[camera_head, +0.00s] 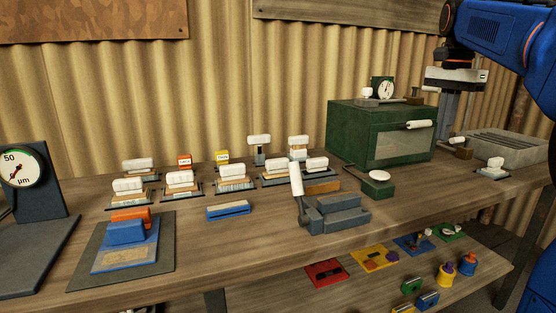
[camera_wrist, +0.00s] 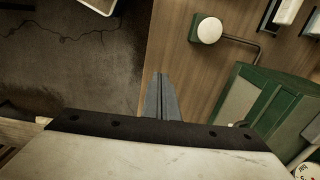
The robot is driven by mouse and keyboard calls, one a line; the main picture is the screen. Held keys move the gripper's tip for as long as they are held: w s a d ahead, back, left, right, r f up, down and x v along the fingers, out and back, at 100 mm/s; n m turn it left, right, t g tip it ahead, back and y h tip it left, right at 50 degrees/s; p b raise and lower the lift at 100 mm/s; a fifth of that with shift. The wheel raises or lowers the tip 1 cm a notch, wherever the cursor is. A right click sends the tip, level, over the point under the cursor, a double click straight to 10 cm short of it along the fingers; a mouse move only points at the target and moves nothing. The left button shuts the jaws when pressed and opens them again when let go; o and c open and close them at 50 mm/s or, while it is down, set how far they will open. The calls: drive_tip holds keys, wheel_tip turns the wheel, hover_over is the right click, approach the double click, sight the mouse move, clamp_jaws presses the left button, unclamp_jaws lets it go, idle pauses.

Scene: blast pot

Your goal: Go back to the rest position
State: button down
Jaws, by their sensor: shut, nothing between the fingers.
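My gripper (camera_head: 446,132) is at the right of the head view, pointing down. It is over the right part of the workbench (camera_head: 420,190), beside the right end of the green blast cabinet (camera_head: 350,135). In the wrist view my gripper (camera_wrist: 160,78) shows its two grey fingers together with nothing between them. The wrist view also has the green cabinet (camera_wrist: 255,85) at the right and a white round button on a green base (camera_wrist: 207,29) at the top.
A grey ribbed tray (camera_head: 510,148) lies behind my gripper at the right. Several white-topped blocks (camera_head: 180,182), a grey vise-like fixture (camera_head: 335,213) and a dial gauge stand (camera_head: 40,175) occupy the bench. A lower shelf (camera_head: 385,285) holds coloured plates and small parts.

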drive_tip(key=s+a+f+n+t, duration=0.1)
drive_tip(key=s+a+f+n, duration=0.3)
drive_tip(key=s+f, duration=0.5)
drive_tip(key=s+a+f+n+t, duration=0.2)
drive_tip(key=s+a+f+n, duration=0.2)
drive_tip(key=s+f, duration=0.5)
drive_tip(key=s+a+f+n+t, duration=0.1)
drive_tip(key=s+a+f+n, duration=0.3)
drive_tip(key=s+f, duration=0.6)
wheel_tip(320, 180, down, 4)
drive_tip(key=shift+a+f+n+t, duration=0.1)
drive_tip(key=shift+a+n+t, duration=0.2)
drive_tip(key=shift+n, duration=0.4)
